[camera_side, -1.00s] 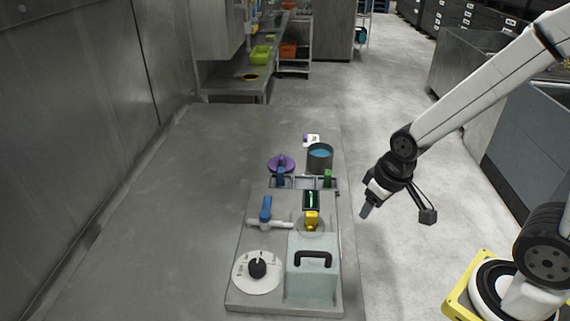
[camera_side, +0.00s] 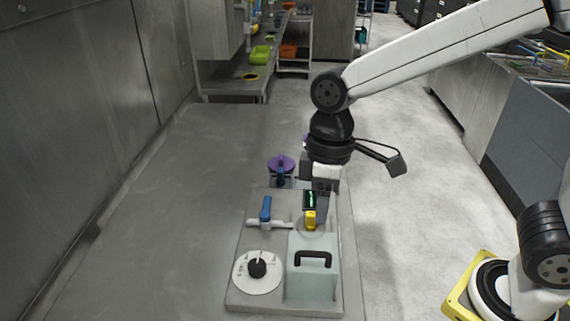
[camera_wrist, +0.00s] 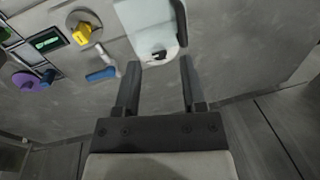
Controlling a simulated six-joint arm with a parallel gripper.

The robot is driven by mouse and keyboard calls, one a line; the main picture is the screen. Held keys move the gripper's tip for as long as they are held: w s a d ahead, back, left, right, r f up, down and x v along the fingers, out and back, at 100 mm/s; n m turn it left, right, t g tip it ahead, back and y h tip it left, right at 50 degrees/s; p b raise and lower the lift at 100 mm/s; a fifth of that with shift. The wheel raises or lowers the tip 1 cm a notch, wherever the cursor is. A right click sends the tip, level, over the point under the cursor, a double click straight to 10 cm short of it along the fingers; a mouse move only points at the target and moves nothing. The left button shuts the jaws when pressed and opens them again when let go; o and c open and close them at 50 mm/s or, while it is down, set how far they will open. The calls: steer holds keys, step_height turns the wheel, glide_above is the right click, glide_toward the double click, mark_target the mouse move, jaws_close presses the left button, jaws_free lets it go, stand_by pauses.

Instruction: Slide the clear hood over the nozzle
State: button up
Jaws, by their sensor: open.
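The clear hood (camera_side: 312,278) is a pale, see-through box with a black handle (camera_side: 313,258) on top, at the front right of the grey panel. My gripper (camera_side: 323,212) is open and empty, pointing down over the panel behind the hood. Its fingers also show in the wrist view (camera_wrist: 160,61).
A blue-handled valve (camera_side: 266,208), a dial with a black knob (camera_side: 257,268) and a small green-lit display (camera_side: 309,199) are on the panel. A purple disc (camera_side: 281,164) is behind. My arm hides the back right. The worktop (camera_side: 150,220) left of the panel is clear.

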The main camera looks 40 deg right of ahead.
steer(key=a+r+n, duration=0.1)
steer(key=a+r, duration=0.1)
glide_above(315, 243)
steer(key=s+a, duration=0.3)
steer(key=shift+g, duration=0.3)
steer(key=shift+w+a+f, duration=0.1)
steer(key=shift+f, duration=1.9)
steer(key=shift+w+a+f, duration=0.1)
steer(key=shift+f, duration=1.9)
jaws_close()
